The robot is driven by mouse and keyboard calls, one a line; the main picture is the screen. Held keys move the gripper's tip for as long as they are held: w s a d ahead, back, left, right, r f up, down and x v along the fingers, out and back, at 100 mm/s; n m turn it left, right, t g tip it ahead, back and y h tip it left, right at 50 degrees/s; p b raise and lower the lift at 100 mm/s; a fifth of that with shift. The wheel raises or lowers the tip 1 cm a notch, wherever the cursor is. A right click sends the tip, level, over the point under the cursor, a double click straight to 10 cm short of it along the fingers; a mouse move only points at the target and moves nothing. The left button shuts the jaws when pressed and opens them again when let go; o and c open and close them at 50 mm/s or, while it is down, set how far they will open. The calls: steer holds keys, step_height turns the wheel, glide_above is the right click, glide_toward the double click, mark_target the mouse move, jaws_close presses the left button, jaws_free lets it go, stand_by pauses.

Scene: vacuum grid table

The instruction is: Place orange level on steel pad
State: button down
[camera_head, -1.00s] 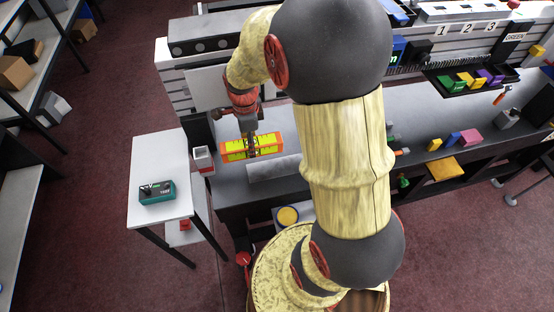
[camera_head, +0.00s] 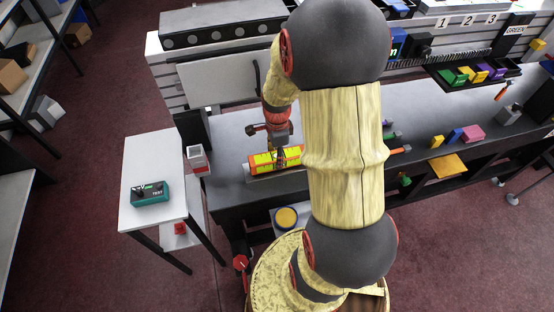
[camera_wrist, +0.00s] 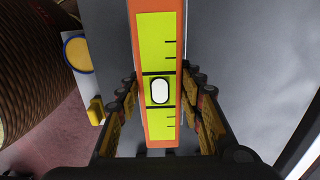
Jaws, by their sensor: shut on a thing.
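The orange level (camera_head: 263,161) has yellow-green faces with black marks. In the wrist view it (camera_wrist: 158,50) runs lengthwise between the fingers, its white vial window near the middle. My gripper (camera_head: 277,160) is shut on the level from above, around its middle. The steel pad (camera_head: 252,179) is a grey strip on the dark table, mostly hidden under and in front of the level. The level is over the pad; whether it touches the pad I cannot tell.
A white side table (camera_head: 150,220) with a green tester (camera_head: 150,194) stands at the left. A white-and-red bin (camera_head: 197,158) is left of the pad. Blocks, including a pink one (camera_head: 472,134), lie on the table's right. My arm covers the table's middle.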

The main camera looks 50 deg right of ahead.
steer(key=shift+f, duration=0.35)
steer(key=shift+f, duration=0.15)
steer(key=c, duration=1.2)
jaws_free()
